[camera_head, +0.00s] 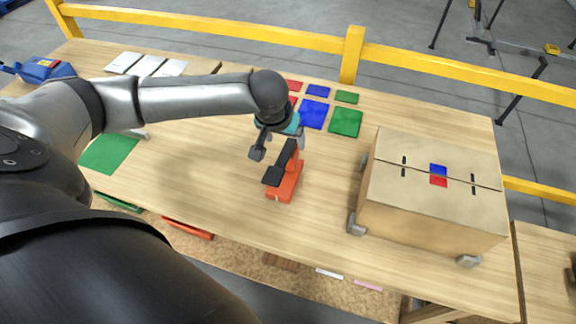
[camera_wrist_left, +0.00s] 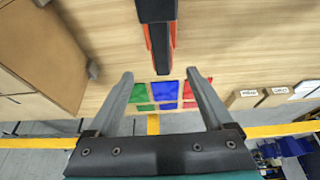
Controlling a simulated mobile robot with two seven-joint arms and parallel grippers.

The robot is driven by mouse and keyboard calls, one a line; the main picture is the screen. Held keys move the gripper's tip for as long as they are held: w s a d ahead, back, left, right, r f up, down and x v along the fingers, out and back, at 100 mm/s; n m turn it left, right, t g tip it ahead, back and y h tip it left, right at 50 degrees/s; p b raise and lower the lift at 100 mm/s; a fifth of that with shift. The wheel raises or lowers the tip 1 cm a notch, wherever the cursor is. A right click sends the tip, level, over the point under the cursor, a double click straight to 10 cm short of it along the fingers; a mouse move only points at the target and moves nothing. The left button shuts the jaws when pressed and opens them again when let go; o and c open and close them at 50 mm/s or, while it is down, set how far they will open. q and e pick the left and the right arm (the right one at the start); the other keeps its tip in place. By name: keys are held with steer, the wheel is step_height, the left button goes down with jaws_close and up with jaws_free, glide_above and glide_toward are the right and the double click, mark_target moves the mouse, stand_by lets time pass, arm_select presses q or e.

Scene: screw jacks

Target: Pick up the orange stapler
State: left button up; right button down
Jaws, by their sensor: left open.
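The orange stapler (camera_head: 286,186) with black parts stands on the wooden table, left of the cardboard box. My left gripper (camera_head: 278,149) is at the stapler's far end, with its fingers apart and nothing held. In the left wrist view, the stapler (camera_wrist_left: 158,32) comes in from the top edge, and its end lies about in line with the gap between my open left fingertips (camera_wrist_left: 160,75). I cannot tell how far the fingertips are above it. My right gripper is not in view.
A closed cardboard box (camera_head: 435,213) with grey corner pieces stands to the right. Flat blue (camera_head: 314,113) and green (camera_head: 345,122) squares lie behind the stapler. A yellow rail (camera_head: 290,40) runs along the back. The table around the stapler's near end is clear.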

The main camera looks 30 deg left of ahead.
mark_target(289, 149)
arm_select(q)
steer(key=x, duration=0.6)
steer(key=shift+b, duration=0.35)
steer(key=shift+b+x, duration=0.4)
steer(key=shift+x, duration=2.3)
steer(key=shift+s+a, duration=0.15)
steer(key=shift+s, duration=0.05)
jaws_close()
steer(key=shift+w+r, duration=0.1)
